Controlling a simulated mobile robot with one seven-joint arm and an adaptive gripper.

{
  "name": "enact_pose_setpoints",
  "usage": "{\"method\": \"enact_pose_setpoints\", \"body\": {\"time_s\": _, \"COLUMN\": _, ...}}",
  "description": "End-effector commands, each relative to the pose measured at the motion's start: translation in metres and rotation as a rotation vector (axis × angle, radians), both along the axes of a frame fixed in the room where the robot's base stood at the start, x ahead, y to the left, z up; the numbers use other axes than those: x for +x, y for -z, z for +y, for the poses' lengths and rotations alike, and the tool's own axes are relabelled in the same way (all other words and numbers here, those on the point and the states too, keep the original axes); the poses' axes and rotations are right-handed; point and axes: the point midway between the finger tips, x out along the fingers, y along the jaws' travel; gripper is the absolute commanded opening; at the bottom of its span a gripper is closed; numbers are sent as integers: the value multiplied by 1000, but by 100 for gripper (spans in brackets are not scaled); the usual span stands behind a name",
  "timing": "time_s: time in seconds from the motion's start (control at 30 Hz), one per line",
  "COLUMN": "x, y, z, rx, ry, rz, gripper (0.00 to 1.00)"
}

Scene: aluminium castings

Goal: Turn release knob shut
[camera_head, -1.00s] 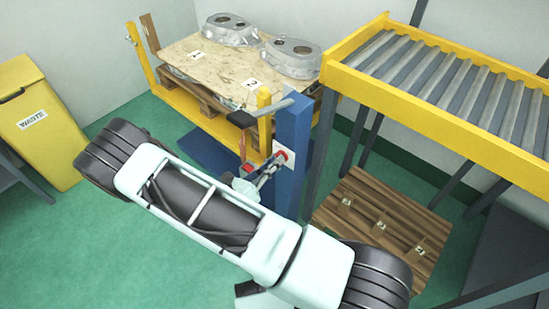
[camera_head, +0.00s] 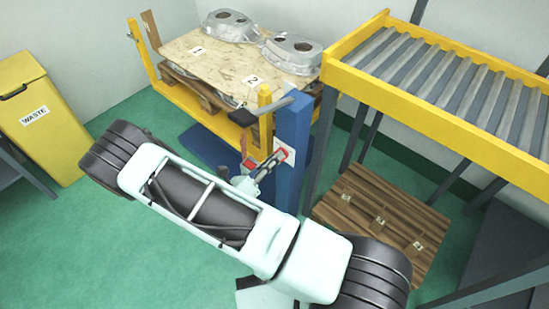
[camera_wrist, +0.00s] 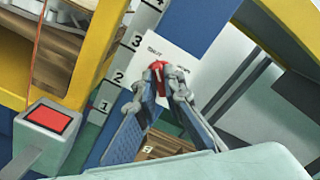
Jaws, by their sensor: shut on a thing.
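The red release knob (camera_wrist: 157,69) sits on a white label plate (camera_wrist: 178,52) on the blue post (camera_head: 292,125). The plate has small lettering that seems to read SHUT. My gripper (camera_wrist: 160,84) is shut on the knob, with a fingertip at each side of it. The fingers hide much of the knob, so its exact angle cannot be told. In the head view my gripper (camera_head: 277,160) reaches the post from the lower left, and only a little red shows at its tips.
A red-topped button box (camera_wrist: 48,118) is close left of my fingers. A yellow-framed lift carries a board (camera_head: 215,75) with castings (camera_head: 292,55). A roller conveyor (camera_head: 430,85) stands right, above a wooden pallet (camera_head: 365,225). A waste bin (camera_head: 40,130) stands left.

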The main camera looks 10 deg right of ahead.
Motion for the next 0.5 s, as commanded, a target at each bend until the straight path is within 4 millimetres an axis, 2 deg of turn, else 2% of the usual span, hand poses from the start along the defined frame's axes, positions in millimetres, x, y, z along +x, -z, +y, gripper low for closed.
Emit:
{"method": "enact_pose_setpoints", "body": {"time_s": 0.1, "x": -1, "y": 1, "z": 0, "rx": 0, "ry": -1, "rz": 4, "gripper": 0}}
{"method": "enact_pose_setpoints", "body": {"time_s": 0.13, "x": -1, "y": 1, "z": 0, "rx": 0, "ry": -1, "rz": 4, "gripper": 10}}
{"method": "enact_pose_setpoints", "body": {"time_s": 0.3, "x": -1, "y": 1, "z": 0, "rx": 0, "ry": 0, "rz": 2, "gripper": 26}}
{"method": "enact_pose_setpoints", "body": {"time_s": 0.5, "x": 0, "y": 0, "z": 0, "rx": 0, "ry": -1, "rz": 1, "gripper": 26}}
